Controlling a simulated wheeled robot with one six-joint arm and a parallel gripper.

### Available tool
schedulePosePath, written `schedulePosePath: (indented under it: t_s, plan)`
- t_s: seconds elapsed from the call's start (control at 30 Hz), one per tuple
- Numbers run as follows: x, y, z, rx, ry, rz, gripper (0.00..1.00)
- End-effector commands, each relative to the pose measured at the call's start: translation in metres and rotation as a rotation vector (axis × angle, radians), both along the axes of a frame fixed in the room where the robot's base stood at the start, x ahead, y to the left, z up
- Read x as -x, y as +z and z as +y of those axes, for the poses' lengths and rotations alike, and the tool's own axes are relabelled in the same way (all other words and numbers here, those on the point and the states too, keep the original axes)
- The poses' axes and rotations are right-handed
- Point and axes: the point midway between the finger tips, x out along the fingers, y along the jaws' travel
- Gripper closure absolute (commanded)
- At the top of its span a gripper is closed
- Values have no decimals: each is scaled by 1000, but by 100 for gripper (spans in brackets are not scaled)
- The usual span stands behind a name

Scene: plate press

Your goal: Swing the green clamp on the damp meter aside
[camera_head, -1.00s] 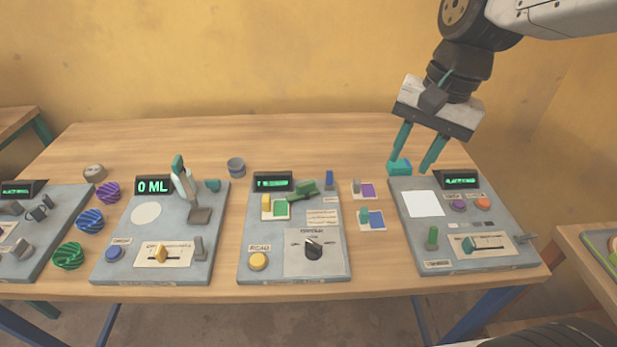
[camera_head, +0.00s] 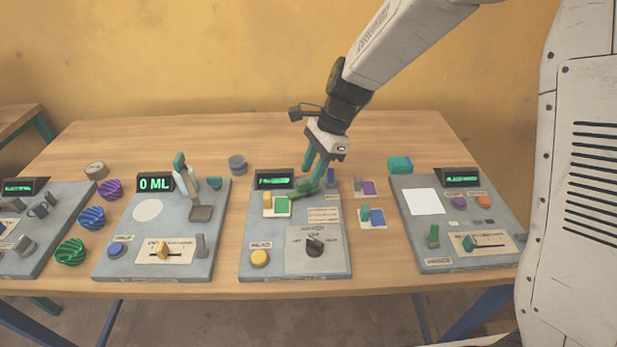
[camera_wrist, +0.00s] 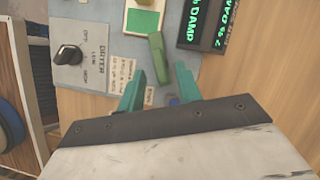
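The damp meter (camera_head: 256,226) is the grey panel in the middle of the table, with a lit display (camera_wrist: 208,22) reading % DAMP in the wrist view. Its green clamp (camera_head: 304,190) lies across the panel just right of the display. The clamp also shows in the wrist view (camera_wrist: 157,56), its near end between my fingers in the picture. My gripper (camera_head: 313,181) points down over the clamp, fingers apart. In the wrist view my gripper (camera_wrist: 159,84) is open; I cannot tell whether a finger touches the clamp.
A green piece (camera_head: 281,205) on a white pad and a yellow piece (camera_head: 267,199) sit beside the clamp. A black knob (camera_head: 314,246) and yellow button (camera_head: 259,258) are at the panel's front. Coloured samples (camera_head: 371,217) lie right of it. Other panels stand on both sides.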

Motion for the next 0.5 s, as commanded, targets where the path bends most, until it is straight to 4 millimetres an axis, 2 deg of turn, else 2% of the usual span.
schedulePosePath:
  t_s: [0.2,0.5]
  plan:
    - [4,-23,9,0,3,1,65]
    - [4,-28,11,1,2,-1,65]
